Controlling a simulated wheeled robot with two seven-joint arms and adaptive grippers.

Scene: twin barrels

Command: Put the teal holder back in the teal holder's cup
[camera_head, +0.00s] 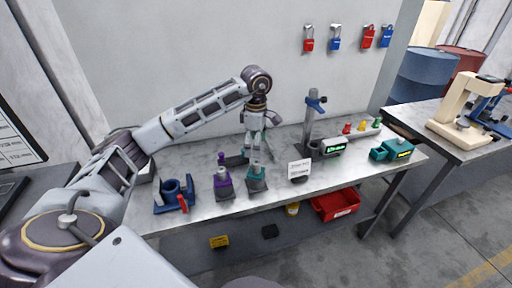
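I cannot tell holder and cup clearly apart, nor how far the holder is seated. My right gripper is not in view.
A blue fixture (174,193) with a red part stands at the bench's left end. A white sign (299,169), a post with a blue clamp (314,115), a green-lit display (334,148) and a teal device (391,150) are to the right. A red bin (337,205) is below.

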